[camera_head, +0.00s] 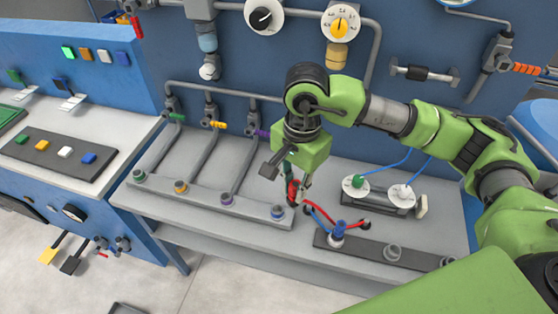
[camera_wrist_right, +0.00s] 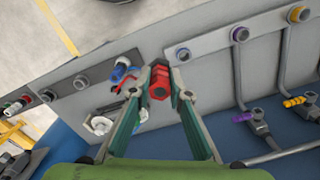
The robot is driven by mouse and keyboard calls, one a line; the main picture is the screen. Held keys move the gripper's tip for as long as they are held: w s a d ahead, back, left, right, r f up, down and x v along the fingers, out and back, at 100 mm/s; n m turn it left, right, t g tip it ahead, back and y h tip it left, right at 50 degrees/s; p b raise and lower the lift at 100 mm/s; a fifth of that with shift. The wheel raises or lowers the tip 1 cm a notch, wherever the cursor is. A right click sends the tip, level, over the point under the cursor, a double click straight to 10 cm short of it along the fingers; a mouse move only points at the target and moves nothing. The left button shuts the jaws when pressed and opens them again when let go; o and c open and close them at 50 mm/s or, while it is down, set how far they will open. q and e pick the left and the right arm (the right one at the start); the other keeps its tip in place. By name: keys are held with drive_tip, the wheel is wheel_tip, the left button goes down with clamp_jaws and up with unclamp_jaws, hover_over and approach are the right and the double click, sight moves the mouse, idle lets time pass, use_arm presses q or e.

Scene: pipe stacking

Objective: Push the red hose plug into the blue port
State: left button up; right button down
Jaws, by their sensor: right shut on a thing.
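My right gripper (camera_head: 297,190) is shut on the red hose plug (camera_head: 293,193), above the grey bench near its front edge. In the right wrist view the gripper (camera_wrist_right: 163,94) has its two fingers on either side of the red plug (camera_wrist_right: 160,80). The blue port (camera_head: 278,212) is the right-end ring on the front strip, just left of and below the plug in the head view. In the right wrist view the blue port (camera_wrist_right: 184,53) shows just beyond the plug, apart from it in the picture. The exact gap is unclear. My left gripper is not in view.
Purple (camera_head: 227,200), yellow (camera_head: 181,187) and green (camera_head: 138,176) ports line the same strip, with grey pipes behind. Right of the gripper, a blue fitting (camera_head: 338,230) with a red hose stands on a dark strip. Behind it is a block with a green-topped connector (camera_head: 357,182).

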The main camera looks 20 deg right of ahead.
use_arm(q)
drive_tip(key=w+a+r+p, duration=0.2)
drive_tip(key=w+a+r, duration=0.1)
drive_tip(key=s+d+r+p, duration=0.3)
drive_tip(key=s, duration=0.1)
use_arm(e)
drive_tip(key=w+a+f+m, duration=0.15)
drive_tip(key=w+m, duration=0.55)
drive_tip(key=m, duration=1)
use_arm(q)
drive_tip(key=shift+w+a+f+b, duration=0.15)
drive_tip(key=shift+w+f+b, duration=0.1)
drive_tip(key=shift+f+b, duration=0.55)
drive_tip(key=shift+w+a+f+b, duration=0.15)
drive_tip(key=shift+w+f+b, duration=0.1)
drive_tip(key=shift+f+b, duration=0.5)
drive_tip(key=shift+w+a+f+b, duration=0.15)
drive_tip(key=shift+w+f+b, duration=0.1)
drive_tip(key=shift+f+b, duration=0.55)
use_arm(e)
wheel_tip(320, 180, down, 9)
drive_tip(key=shift+w, duration=0.2)
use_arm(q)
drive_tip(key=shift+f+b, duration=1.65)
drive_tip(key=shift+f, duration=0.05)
use_arm(e)
drive_tip(key=shift+a+f, duration=0.1)
drive_tip(key=shift+f, duration=1.55)
